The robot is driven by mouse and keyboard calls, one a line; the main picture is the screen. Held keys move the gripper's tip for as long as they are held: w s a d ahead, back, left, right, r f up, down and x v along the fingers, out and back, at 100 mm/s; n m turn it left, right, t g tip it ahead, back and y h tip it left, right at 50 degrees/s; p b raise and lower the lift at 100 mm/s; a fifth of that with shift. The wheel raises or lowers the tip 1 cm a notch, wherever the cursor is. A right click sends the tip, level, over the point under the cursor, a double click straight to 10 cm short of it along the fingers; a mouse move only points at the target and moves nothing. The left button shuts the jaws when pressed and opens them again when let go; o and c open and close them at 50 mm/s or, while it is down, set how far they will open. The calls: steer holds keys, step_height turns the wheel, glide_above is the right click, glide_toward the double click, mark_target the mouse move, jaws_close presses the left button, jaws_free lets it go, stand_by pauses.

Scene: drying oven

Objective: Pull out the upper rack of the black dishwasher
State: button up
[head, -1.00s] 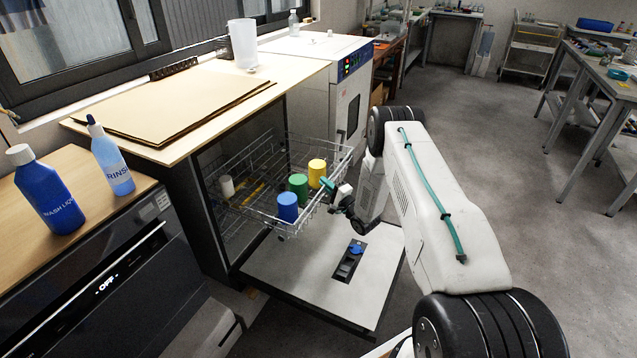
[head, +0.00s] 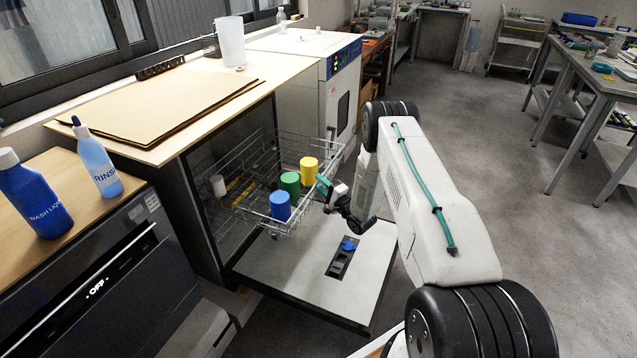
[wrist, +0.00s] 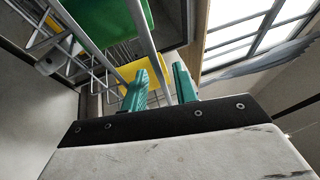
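The upper rack (head: 262,219) of the black dishwasher (head: 205,225) is a silver wire basket. It sticks out of the opening above the lowered door (head: 300,280) and carries a blue cup (head: 280,206), a green cup (head: 290,183) and a yellow cup (head: 309,168). My gripper (head: 322,183) is at the rack's front right. In the wrist view, its two teal fingers (wrist: 160,85) stand apart with a rack wire (wrist: 148,45) showing between them and gaps beside it. The green cup (wrist: 105,20) and yellow cup (wrist: 137,72) show beyond. Contact with the wire cannot be told.
A second machine (head: 110,275) marked OFF stands at left, with a wash bottle (head: 35,200) and a rinse bottle (head: 98,162) on its top. A white oven (head: 315,75) stands behind the rack. Open floor (head: 480,130) lies to the right.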

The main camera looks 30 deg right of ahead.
steer(key=v, duration=0.6)
steer(key=shift+s, duration=0.15)
